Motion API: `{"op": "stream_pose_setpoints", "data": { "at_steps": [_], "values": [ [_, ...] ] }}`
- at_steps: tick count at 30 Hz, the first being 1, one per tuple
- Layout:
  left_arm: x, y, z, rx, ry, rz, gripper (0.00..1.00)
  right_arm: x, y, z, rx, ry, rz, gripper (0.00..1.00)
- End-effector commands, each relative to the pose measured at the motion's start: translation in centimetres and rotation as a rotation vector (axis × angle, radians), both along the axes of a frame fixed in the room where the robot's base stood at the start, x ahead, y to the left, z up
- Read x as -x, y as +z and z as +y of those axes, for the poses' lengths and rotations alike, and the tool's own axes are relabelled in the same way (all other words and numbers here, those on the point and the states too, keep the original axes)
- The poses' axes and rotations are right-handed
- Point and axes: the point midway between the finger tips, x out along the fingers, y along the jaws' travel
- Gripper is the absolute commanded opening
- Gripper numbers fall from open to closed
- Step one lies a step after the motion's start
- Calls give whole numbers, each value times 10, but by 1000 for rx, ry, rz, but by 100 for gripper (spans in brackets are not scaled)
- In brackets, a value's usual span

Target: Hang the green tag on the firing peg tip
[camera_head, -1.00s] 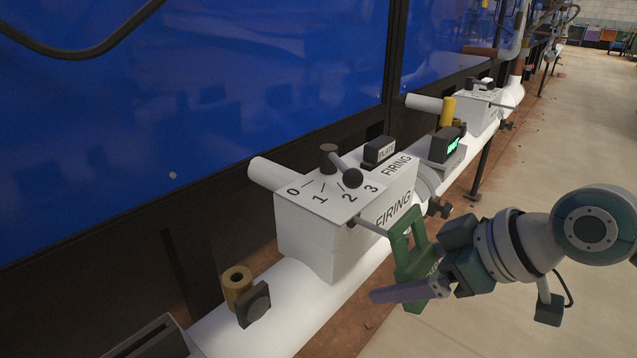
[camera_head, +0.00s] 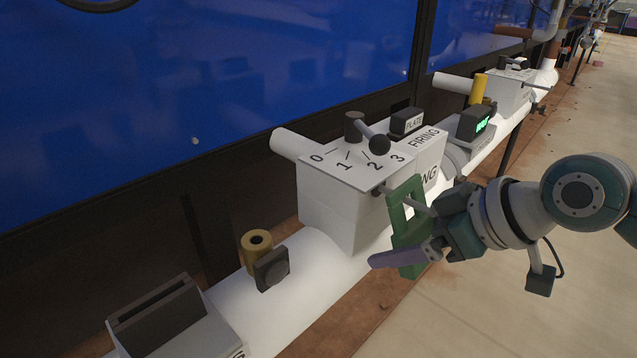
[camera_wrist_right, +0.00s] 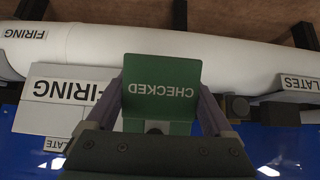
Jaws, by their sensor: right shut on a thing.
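The green tag (camera_head: 409,243) is a flat plate with a frame-like opening at its upper end. My right gripper (camera_head: 418,252), with purple fingers, is shut on its lower part. In the right wrist view the tag (camera_wrist_right: 162,82) sits between the fingers, reading "CHECKED" upside down. The firing peg (camera_head: 418,206) is a thin grey rod jutting from the front of the white FIRING box (camera_head: 335,205). My left gripper is not in view.
The FIRING box carries a dial with a black-knobbed lever (camera_head: 379,145) and a black PLATE block (camera_head: 407,121). A white pipe (camera_head: 318,280) runs below, with a brass cylinder (camera_head: 257,248) on it. Open floor (camera_head: 520,320) lies to the right.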

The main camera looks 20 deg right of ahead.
Motion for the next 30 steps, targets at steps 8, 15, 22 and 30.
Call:
{"op": "stream_pose_setpoints", "data": {
  "at_steps": [8,15,22,30],
  "values": [
    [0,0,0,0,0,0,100,0,0,0,0,0,-1,19],
    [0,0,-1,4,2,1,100,0,0,0,0,0,0,100],
    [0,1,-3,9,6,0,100,1,0,0,0,0,1,100],
    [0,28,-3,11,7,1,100,24,31,-10,3,1,3,100]
  ]
}}
